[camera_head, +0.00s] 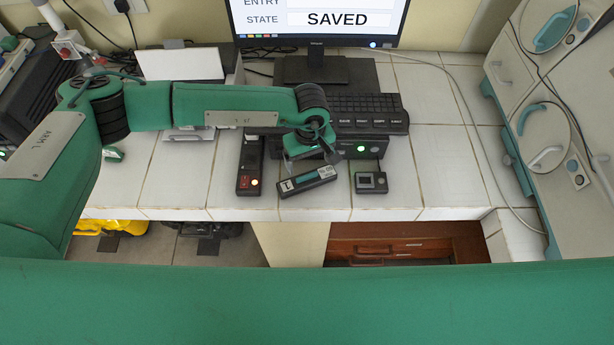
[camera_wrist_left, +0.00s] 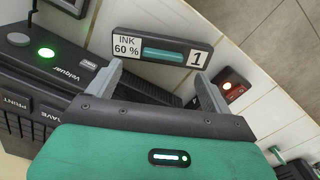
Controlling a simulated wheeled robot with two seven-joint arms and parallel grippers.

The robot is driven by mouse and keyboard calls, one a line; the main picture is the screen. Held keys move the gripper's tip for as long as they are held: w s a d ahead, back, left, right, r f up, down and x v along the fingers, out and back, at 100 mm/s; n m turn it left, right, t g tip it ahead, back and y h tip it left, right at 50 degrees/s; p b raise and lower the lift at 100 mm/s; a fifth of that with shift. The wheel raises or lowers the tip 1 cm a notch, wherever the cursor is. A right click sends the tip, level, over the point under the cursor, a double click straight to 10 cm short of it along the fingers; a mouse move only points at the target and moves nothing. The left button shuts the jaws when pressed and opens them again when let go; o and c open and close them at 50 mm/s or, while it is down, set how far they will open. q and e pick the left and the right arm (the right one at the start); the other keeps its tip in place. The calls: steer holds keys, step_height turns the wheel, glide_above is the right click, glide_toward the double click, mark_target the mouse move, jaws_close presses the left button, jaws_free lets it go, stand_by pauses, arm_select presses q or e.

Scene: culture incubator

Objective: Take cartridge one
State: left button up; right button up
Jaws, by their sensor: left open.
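Cartridge one (camera_head: 307,181) is a dark flat box lying slightly turned on the white tiled bench, near its front edge. In the left wrist view, cartridge one (camera_wrist_left: 155,49) shows a label reading "INK 60 %", a teal bar and the number 1. My left gripper (camera_head: 312,158) is just behind and above it in the head view. In the left wrist view, my left gripper (camera_wrist_left: 158,74) is open and empty, its two fingers pointing toward the cartridge's long side. I cannot tell whether they touch it. My right gripper is not in view.
A black device with a green light (camera_head: 361,148) stands behind the cartridge, partly hidden by my arm. A keyboard (camera_head: 375,108) and a monitor reading "SAVED" (camera_head: 320,20) stand behind.

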mark_target(307, 175)
arm_select(q)
steer(key=shift+f, duration=0.4)
steer(key=f+p, duration=0.2)
steer(key=f, duration=0.1)
steer(key=f+p, duration=0.1)
steer(key=shift+s+a+f+p, duration=0.15)
steer(key=shift+a+f+p, duration=0.05)
steer(key=shift+a+p, duration=0.1)
steer(key=shift+f, duration=0.35)
steer(key=shift+c, duration=0.2)
steer(key=c, duration=1.2)
steer(key=shift+c, duration=0.2)
steer(key=shift+r, duration=0.15)
